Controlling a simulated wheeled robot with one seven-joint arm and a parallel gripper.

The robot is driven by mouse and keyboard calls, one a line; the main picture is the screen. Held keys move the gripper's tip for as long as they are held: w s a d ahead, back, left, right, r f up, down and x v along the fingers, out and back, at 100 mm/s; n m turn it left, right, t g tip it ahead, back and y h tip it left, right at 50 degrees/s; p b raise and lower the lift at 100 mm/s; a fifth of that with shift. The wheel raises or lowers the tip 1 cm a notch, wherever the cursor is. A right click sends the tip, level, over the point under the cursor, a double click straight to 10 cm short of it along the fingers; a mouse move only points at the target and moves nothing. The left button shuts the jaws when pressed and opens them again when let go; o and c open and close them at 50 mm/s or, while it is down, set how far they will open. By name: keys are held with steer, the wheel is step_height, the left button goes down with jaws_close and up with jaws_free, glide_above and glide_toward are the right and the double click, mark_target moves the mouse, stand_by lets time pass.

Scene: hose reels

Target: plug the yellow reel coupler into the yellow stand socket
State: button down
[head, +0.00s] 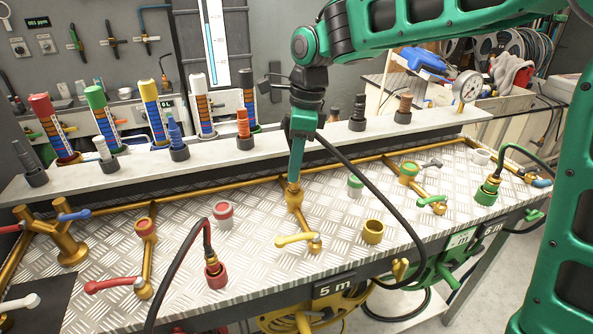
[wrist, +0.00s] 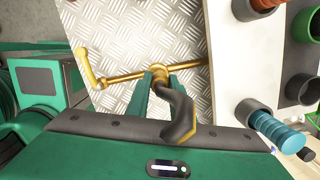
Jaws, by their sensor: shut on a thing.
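My gripper (head: 293,178) points down and is shut on the yellow reel coupler at the end of a black hose. My fingers and the hose mostly hide the coupler. The yellow stand socket (head: 294,200) is on a brass pipe directly under my fingertips. In the wrist view, my gripper (wrist: 163,88) is over the brass socket (wrist: 158,72), with the dark hose bending away in front. The tips and the socket overlap in both views; I cannot tell whether the coupler is seated in it or just above it.
An empty yellow cup (head: 373,232) stands to the right on the tread plate. A pale-yellow valve lever (head: 296,239) is in front of the socket. A red-capped hose (head: 213,270) and a green one (head: 487,190) stand to either side. The yellow reel (head: 300,318) hangs below.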

steer(key=shift+f, duration=0.85)
steer(key=c, duration=1.5)
jaws_free()
steer(key=shift+c, duration=0.2)
steer(key=shift+r, duration=0.15)
step_height(320, 180, up, 12)
steer(key=d, duration=0.1)
steer(key=shift+d+f, duration=0.2)
steer(key=shift+d, duration=0.2)
steer(key=shift+s, duration=0.1)
